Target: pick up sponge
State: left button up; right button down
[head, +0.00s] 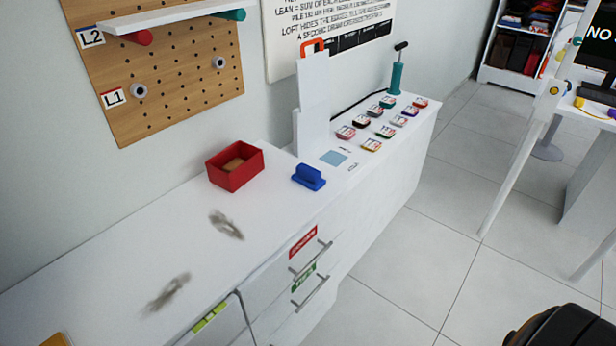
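A red open box (236,167) stands on the white counter near the wall. A flat tan-brown block (233,164) lies inside it and looks like the sponge, though its texture is too small to be sure. The box's front wall hides part of the block. Neither of my grippers can be made out in the head view, and nothing is touching the box or the block.
Two grey-brown smudges (227,225) mark the white counter (120,260). A blue handled object (309,177) sits right of the box. Several small labelled tins (383,131) and a teal pump (396,78) stand farther back. Drawer handles (310,258) stick out in front. A pegboard (170,65) hangs above.

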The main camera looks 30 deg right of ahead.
aim_at(309, 177)
jog(key=l+u, duration=0.3)
jog(key=l, duration=1.8)
jog(key=k, duration=0.1)
